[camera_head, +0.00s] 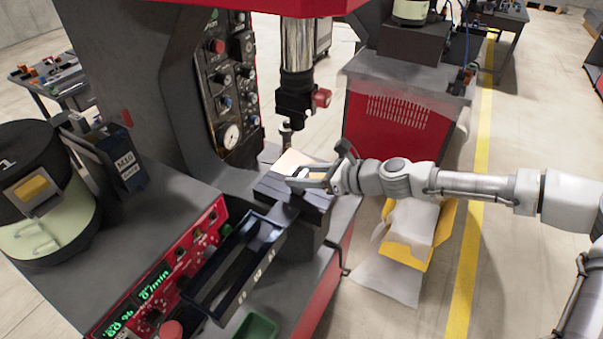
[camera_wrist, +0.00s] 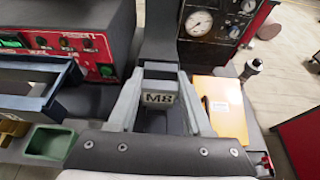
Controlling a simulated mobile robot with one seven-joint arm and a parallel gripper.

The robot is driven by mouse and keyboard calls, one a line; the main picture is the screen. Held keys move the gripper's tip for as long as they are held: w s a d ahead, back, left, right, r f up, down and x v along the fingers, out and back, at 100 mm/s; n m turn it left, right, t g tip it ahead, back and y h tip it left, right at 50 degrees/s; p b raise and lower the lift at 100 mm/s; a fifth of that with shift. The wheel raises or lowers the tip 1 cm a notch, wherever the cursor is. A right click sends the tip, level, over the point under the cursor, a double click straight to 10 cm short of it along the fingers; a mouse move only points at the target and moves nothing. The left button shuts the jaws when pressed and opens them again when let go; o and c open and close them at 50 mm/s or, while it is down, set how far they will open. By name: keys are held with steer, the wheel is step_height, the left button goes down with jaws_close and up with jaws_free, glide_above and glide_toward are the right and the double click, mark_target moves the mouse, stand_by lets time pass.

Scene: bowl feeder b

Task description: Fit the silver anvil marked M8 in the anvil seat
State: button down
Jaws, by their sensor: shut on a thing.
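The silver anvil marked M8 (camera_wrist: 160,98) is between the two fingers of my gripper (camera_wrist: 160,105) in the wrist view, with its marking facing the camera. My gripper is shut on it. In the head view my gripper (camera_head: 312,181) is over a dark block (camera_head: 285,196) on the press bed, below and a little to the front of the ram (camera_head: 297,95). The anvil is hard to make out there. The anvil seat is not clearly visible; my gripper and the anvil hide part of the bed. I cannot tell whether the anvil touches anything below.
A black compartment tray (camera_head: 237,264) and a green bin (camera_head: 256,328) are in front. The gauge panel (camera_head: 228,90) rises behind. A dark M10 box (camera_head: 124,165) stands left.

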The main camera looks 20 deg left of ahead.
steer(key=shift+f+b, duration=0.95)
steer(key=shift+f, duration=0.65)
steer(key=shift+c, duration=1.2)
jaws_free()
steer(key=shift+d, duration=0.1)
steer(key=v, duration=1.7)
steer(key=shift+r+b, duration=0.15)
steer(key=shift+b, duration=0.3)
